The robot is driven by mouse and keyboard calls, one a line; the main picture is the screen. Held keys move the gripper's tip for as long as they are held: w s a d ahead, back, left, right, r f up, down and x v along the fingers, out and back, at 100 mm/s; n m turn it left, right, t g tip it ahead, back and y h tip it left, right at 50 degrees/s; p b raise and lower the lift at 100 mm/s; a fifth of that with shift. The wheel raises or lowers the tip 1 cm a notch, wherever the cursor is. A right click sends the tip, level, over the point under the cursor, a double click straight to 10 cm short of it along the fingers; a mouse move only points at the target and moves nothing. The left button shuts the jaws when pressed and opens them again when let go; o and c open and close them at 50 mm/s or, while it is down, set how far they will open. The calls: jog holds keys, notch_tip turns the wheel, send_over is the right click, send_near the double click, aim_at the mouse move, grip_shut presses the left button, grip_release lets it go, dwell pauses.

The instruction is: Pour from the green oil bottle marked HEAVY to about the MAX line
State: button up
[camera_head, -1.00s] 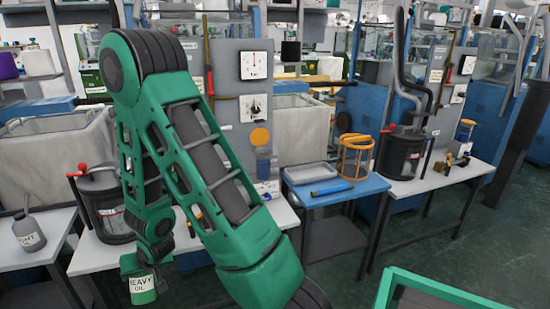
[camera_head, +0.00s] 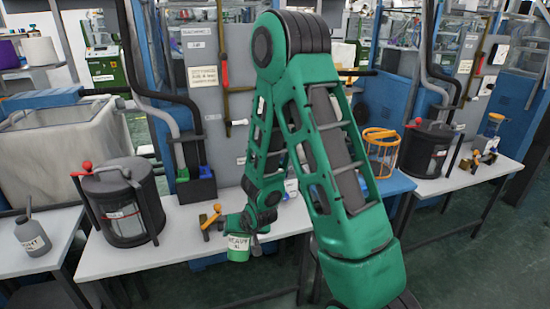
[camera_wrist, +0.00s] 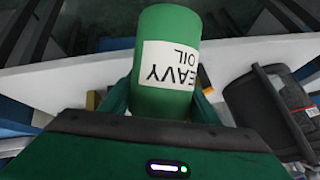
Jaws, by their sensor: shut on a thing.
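The green oil bottle (camera_head: 238,247) with a white HEAVY OIL label is held in my gripper (camera_head: 246,226), just in front of the white bench's edge. In the wrist view the bottle (camera_wrist: 165,75) fills the middle, with its label upside down. My gripper (camera_wrist: 160,105) is shut on it, with a finger on either side. The bottle looks about upright in the head view; its spout is mostly hidden by my gripper. No MAX line can be made out. A dark lidded pot (camera_head: 122,203) with a pale window and a red-knobbed lever stands on the bench to the left.
A grey bottle (camera_head: 33,237) with a white label stands on the left table. The bench's front middle is clear.

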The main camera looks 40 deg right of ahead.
jog(key=shift+d, duration=0.15)
jog(key=shift+w+d+r, duration=0.1)
jog(key=shift+w+d, duration=0.05)
jog(key=shift+w, duration=0.1)
jog(key=w+d+r+m+h, duration=0.1)
jog(key=w+d+r, duration=0.65)
jog(key=d, duration=0.25)
jog(key=w+d+r+m+h, duration=0.1)
jog(key=w+d+r, duration=0.5)
jog(key=d+r, duration=0.4)
jog(key=s+a+r+n+t+h, duration=0.1)
jog(key=s+a+r+t+h, duration=0.2)
jog(key=a+t+h, duration=0.1)
jog(key=shift+s+r+n+h, duration=0.25)
jog(key=shift+n+h, duration=0.05)
jog(key=shift+a, duration=0.1)
jog(key=s+a+f+n+y, duration=0.1)
jog(key=a+f, duration=0.1)
jog(key=a, duration=0.6)
jog(key=s+a+f+n+t+y, duration=0.1)
jog(key=a, duration=0.7)
jog(key=shift+s+f+y, duration=0.3)
jog(key=shift+s+f, duration=0.05)
jog(key=shift+f, duration=0.05)
